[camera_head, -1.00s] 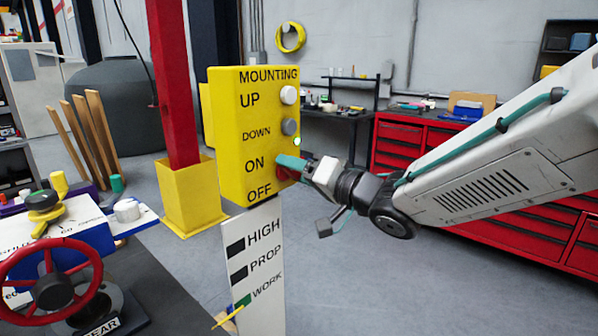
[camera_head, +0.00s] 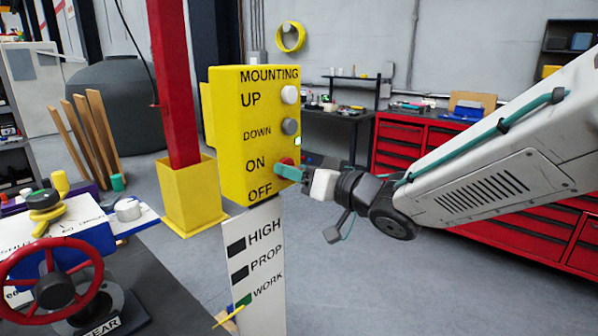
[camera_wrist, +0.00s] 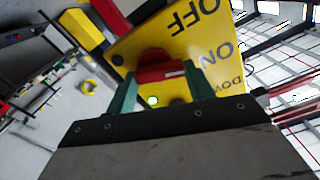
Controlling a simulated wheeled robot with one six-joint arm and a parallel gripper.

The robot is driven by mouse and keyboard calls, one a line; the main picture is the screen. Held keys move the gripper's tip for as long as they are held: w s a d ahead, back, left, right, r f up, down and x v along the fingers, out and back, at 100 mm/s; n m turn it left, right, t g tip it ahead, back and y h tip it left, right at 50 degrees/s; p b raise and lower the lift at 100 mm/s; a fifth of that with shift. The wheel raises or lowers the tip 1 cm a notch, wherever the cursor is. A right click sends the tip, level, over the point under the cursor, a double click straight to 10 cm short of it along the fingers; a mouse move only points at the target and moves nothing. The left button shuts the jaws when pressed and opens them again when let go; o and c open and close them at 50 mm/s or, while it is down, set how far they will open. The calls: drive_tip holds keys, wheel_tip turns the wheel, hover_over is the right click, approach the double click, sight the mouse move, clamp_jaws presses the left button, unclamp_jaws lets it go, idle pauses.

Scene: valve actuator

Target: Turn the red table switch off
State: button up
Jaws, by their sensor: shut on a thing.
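The red switch (camera_head: 287,161) is on the yellow control box (camera_head: 238,120), between the labels ON and OFF. Only a small part of it shows past my gripper (camera_head: 286,171) in the head view. In the wrist view the red switch (camera_wrist: 160,72) sits between the teal fingers of my gripper (camera_wrist: 163,80), one finger on each side. My gripper is shut on it. The yellow box (camera_wrist: 180,45) appears tilted and upside down there.
A white button (camera_head: 290,94) and a grey button (camera_head: 290,126) are higher on the box. A white label panel (camera_head: 257,270) stands below it. A red handwheel (camera_head: 50,285) is at the lower left. Red tool cabinets (camera_head: 415,150) stand behind my arm. The grey floor between is open.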

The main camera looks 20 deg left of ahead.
drive_tip(key=n, duration=1.2)
drive_tip(key=shift+s+f, duration=0.1)
drive_tip(key=shift+f, duration=0.25)
drive_tip(key=shift+n, duration=0.3)
drive_tip(key=o, duration=1)
drive_tip(key=v, duration=0.7)
drive_tip(key=shift+s+d, duration=0.2)
drive_tip(key=shift+d, duration=0.15)
